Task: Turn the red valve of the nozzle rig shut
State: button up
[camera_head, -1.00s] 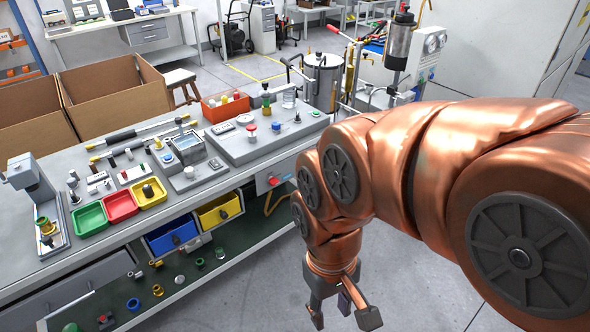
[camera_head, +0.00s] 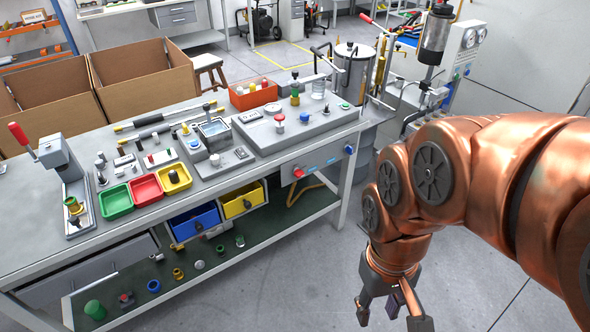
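The nozzle rig seems to be the grey box (camera_head: 262,135) at the right end of the workbench. A round red knob (camera_head: 278,118) on a pale post stands upright on its top and looks like the red valve. A green-and-brass fitting (camera_head: 295,92) and a small clear glass (camera_head: 318,89) stand behind it. The valve's exact setting is too small to tell. My gripper (camera_head: 391,312) hangs at the lower right, pointing down over the floor. Its fingers are spread and empty. It is well apart from the rig, in front of the bench and to the right.
The workbench (camera_head: 130,220) holds green, red and yellow trays, tools and a press with a red-handled lever (camera_head: 20,136). A red button (camera_head: 299,173) is on the bench front. A metal tank (camera_head: 354,72) and cart stand behind on the right. Floor in front is clear.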

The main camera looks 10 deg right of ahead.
aim_at(297, 173)
jog(key=z, duration=1.1)
jog(key=i, duration=0.5)
jog(key=u, duration=2.5)
